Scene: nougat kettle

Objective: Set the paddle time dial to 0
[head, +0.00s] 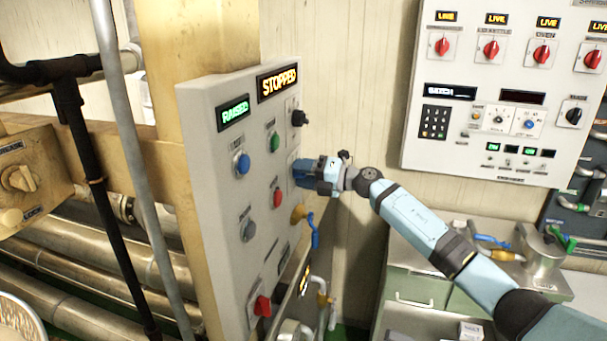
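A grey control panel (215,200) stands at the centre-left, with a green "RAISED" display (233,112) and an amber "STOPPED" display (278,82). My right gripper (298,173) is at the panel's right part, with its fingertips at or very near the face. Whatever control lies behind the fingers is hidden, and I cannot tell whether they grip it. A black knob (299,118) shows on the panel just above the gripper. No label or scale for the paddle time dial is legible. My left gripper is not in view.
The panel also carries a blue button (241,163), a green button (273,142), a red button (277,198) and a red switch (261,306). A yellow-and-blue valve (311,228) sits below my gripper. A second control panel (415,155) hangs at the right. Pipes (70,300) fill the lower left.

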